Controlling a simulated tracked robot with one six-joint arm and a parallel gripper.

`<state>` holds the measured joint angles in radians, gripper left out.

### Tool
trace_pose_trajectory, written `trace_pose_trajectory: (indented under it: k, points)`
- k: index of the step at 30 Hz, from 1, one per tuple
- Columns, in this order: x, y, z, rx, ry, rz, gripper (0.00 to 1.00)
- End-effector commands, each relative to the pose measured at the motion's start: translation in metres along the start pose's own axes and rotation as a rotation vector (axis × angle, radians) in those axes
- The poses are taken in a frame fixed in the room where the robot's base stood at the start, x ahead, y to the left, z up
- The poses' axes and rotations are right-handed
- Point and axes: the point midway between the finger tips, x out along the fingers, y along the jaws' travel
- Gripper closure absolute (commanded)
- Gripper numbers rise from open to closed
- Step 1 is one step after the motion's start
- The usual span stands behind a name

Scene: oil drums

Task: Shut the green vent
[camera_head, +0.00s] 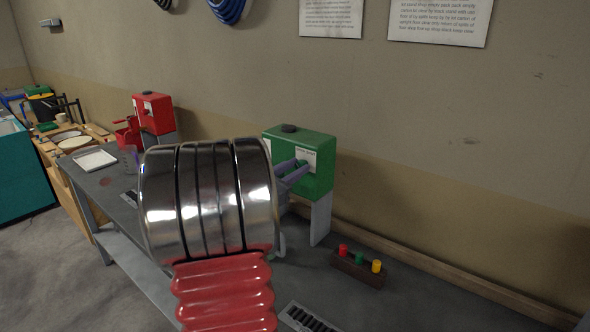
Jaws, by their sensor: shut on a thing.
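The green vent is a green box (318,160) on grey legs by the wall, with a dark round cap on top and white labels on its front. My gripper (298,170) is at its front face, shut on a small green part there, which looks like the vent's handle. The fingers cover most of that handle, so its exact angle cannot be told. My own chrome and red arm link fills the middle foreground and hides the lower left of the box and part of the bench.
A red box (153,113) of the same kind stands farther left, with a red container (127,133) beside it. A dark rack (357,269) with red, green and yellow pegs sits right of the green box. A white tray (95,160) lies on the bench at left. The wall is close behind.

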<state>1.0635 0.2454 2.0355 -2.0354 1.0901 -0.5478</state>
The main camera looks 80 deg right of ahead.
Motion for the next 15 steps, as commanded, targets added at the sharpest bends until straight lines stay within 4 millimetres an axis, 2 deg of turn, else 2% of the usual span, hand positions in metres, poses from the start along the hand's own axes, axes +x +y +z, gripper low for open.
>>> trace_pose_trajectory:
  k: [8, 15]
  points:
    - [0.0, -0.0007, 0.0003, 0.141, -0.001, 0.0, 0.97]
    - [0.0001, -0.0018, 0.0002, 0.343, -0.001, 0.0, 0.97]
